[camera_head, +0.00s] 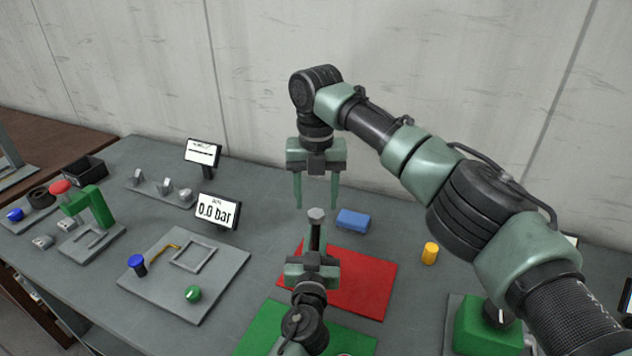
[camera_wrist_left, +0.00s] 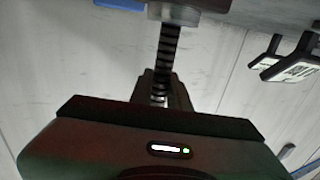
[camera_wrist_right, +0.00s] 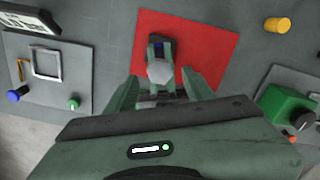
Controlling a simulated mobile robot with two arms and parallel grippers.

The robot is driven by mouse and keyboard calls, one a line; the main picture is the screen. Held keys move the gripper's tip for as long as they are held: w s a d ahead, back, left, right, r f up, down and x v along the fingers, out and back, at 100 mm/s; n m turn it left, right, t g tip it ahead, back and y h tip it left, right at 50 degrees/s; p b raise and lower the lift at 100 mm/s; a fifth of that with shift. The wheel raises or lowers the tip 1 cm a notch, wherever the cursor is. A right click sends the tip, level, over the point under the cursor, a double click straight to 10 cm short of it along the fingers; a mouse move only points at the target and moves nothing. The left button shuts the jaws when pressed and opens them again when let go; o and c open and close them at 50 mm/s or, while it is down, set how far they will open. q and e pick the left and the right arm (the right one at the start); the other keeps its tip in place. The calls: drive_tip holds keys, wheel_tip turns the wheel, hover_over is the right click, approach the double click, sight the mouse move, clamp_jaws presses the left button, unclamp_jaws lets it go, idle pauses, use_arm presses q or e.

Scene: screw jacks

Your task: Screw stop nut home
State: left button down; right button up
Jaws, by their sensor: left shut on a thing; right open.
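A dark threaded spindle (camera_wrist_left: 167,55) rises from my left gripper (camera_head: 315,250) in the head view, with a grey hexagonal piece (camera_head: 317,213) on its top. My left gripper is shut on the part bearing this spindle, in front of the red mat (camera_head: 365,280). The grip itself is mostly hidden. My right gripper (camera_head: 316,203) points down above the hexagonal piece, its two green fingers apart and empty. In the right wrist view the hexagonal piece (camera_wrist_right: 160,72) appears between these fingers. I cannot tell which part is the stop nut.
A green mat (camera_head: 258,333) lies at the front. A blue block (camera_head: 353,219) and a yellow cylinder (camera_head: 430,253) stand near the red mat. A grey plate (camera_head: 165,290) with knobs, a pressure display (camera_head: 218,211) and a green clamp-like frame (camera_head: 95,205) are at left. A green box (camera_head: 485,327) stands front right.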

sight(316, 213)
drive_tip(key=shift+f, duration=1.6)
